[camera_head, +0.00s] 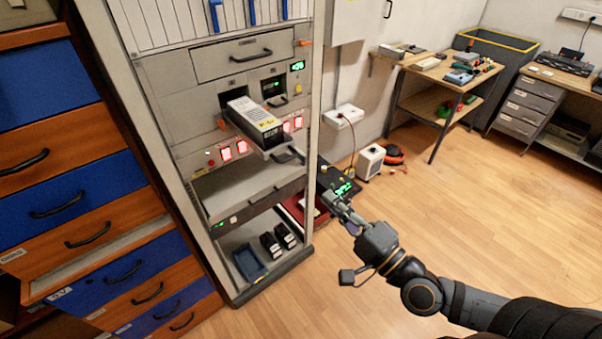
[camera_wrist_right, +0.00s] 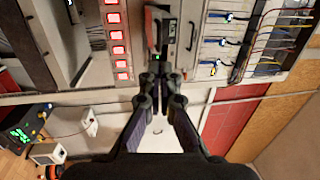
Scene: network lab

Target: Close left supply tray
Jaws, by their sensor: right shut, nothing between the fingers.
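The left supply tray (camera_head: 277,151) sticks out of the left bay of the grey rack. A light grey supply unit with a white and yellow label (camera_head: 258,119) lies in it, tilted in the picture. The tray's front lip and handle face the room. The right bay (camera_head: 273,86), next to it, has its tray in. My right gripper (camera_head: 333,203) is shut and empty, in front of the rack, lower and to the right of the tray, and apart from it. In the right wrist view its closed fingers (camera_wrist_right: 159,82) point toward the rack front. My left gripper is not in view.
A closed drawer (camera_head: 245,57) sits above the bays; red lit switches (camera_head: 226,153) are below. A dark device with a green display (camera_head: 342,187) stands beside the rack. Blue and orange drawers (camera_head: 60,200) stand at left, one partly open. The floor (camera_head: 480,210) at right is clear.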

